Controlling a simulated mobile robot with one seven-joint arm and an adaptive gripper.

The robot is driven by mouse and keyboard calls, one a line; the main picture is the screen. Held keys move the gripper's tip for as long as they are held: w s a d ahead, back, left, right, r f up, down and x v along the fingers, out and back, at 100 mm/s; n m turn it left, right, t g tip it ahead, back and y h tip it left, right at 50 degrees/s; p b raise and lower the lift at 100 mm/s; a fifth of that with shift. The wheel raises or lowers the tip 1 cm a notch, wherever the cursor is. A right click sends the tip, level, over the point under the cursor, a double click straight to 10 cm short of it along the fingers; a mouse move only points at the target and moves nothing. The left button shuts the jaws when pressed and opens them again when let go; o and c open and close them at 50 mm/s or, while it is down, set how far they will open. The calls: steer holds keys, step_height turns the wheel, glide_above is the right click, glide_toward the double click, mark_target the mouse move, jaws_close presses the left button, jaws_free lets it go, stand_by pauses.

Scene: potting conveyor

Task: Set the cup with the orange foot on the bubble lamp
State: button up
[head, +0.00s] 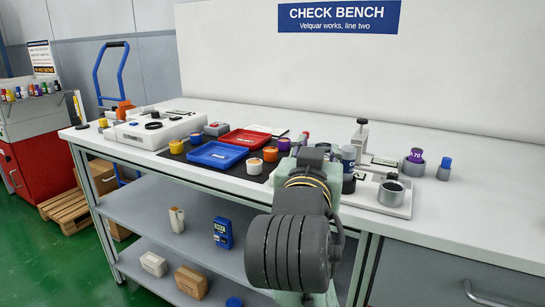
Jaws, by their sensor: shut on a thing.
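My arm fills the lower middle of the head view and hides my gripper, so its fingers and anything in them do not show. I cannot tell which cup has the orange foot. I cannot tell for sure which thing is the bubble lamp; a white device (130,132) with a dark ring on top stands at the left of the bench.
A blue tray (218,165) and a red tray (262,138) lie on the mat. Right of my arm are a clamp fixture (361,132), a grey cup (390,193), a purple-labelled jar (414,163) and a blue-capped bottle (444,169). The far right bench top is clear.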

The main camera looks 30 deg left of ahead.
steer(key=w+p, duration=0.1)
steer(key=w+a, duration=0.1)
steer(key=w+a+p, duration=0.1)
steer(key=shift+w+r+p, duration=0.1)
steer(key=shift+r+p, duration=0.2)
steer(key=shift+p, duration=0.05)
steer(key=w+a+p, duration=0.2)
steer(key=w+p, duration=0.1)
steer(key=w+a+f+p, duration=0.1)
steer(key=w+a+p, duration=0.1)
steer(key=w+p, duration=0.1)
steer(key=w+a+f+p, duration=0.1)
steer(key=w+a+p, duration=0.1)
steer(key=w, duration=0.3)
steer(key=shift+p, duration=0.8)
steer(key=shift+f, duration=1.75)
steer(key=shift+f, duration=0.1)
